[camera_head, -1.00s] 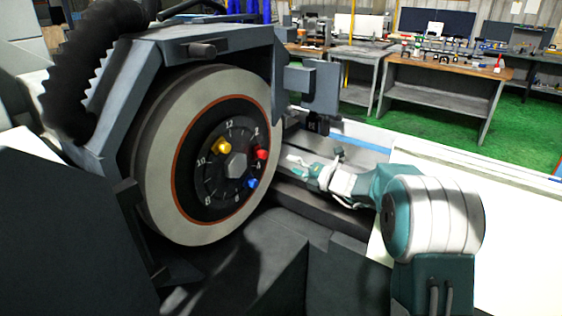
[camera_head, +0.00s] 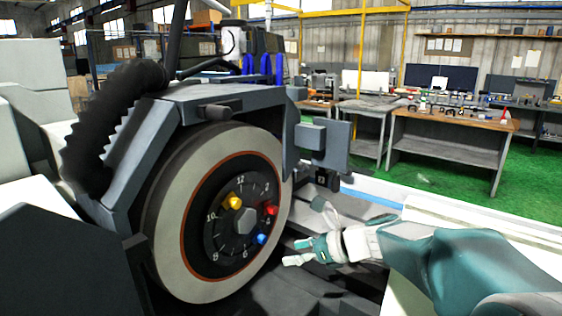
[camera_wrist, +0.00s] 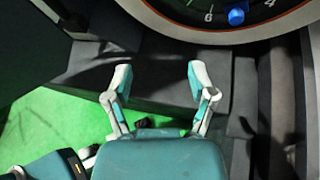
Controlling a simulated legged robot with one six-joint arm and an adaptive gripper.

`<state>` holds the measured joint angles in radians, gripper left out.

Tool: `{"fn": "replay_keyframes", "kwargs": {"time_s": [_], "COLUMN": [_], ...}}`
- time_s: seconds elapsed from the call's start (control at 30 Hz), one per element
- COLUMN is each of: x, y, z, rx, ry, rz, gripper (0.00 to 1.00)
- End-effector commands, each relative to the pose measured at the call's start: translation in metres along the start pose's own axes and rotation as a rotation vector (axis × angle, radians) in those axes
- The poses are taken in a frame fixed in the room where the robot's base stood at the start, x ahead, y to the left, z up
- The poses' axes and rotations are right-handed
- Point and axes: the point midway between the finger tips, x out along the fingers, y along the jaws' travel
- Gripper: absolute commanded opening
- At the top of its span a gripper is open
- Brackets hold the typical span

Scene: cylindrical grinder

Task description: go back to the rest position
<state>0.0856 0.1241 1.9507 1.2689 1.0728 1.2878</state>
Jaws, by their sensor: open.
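My gripper (camera_head: 300,251) is to the right of the grinding wheel's lower part in the head view, with my teal and white arm reaching in from the right edge. In the wrist view my gripper (camera_wrist: 159,78) has its two fingers spread apart with nothing between them. The grinding wheel (camera_head: 168,241) has a dark numbered dial face with a yellow, a red and a blue knob and a hex centre. In the wrist view the wheel's lower rim (camera_wrist: 190,35) and the blue knob (camera_wrist: 236,17) show at the top, ahead of the fingers.
The grey wheel guard (camera_head: 165,125) with a black corrugated hose (camera_head: 105,130) surrounds the wheel. A grey block (camera_head: 322,140) juts out above my gripper. Dark machine surfaces lie below the fingers. Workbenches (camera_head: 445,155) stand farther back on green floor (camera_head: 430,172).

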Motion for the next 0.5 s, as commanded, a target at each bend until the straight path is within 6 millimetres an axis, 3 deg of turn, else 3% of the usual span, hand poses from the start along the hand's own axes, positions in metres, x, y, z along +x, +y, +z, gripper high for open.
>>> {"fn": "replay_keyframes", "kwargs": {"time_s": [0.03,0.2,0.5], "x": [-0.009,-0.04,-0.102], "y": [0.019,0.069,0.135], "z": [-0.002,-0.025,-0.078], "rx": [-0.129,-0.572,-1.338], "ry": [0.056,0.255,0.608], "rz": [0.004,0.046,0.219], "gripper": [0.72,0.72,0.72]}}
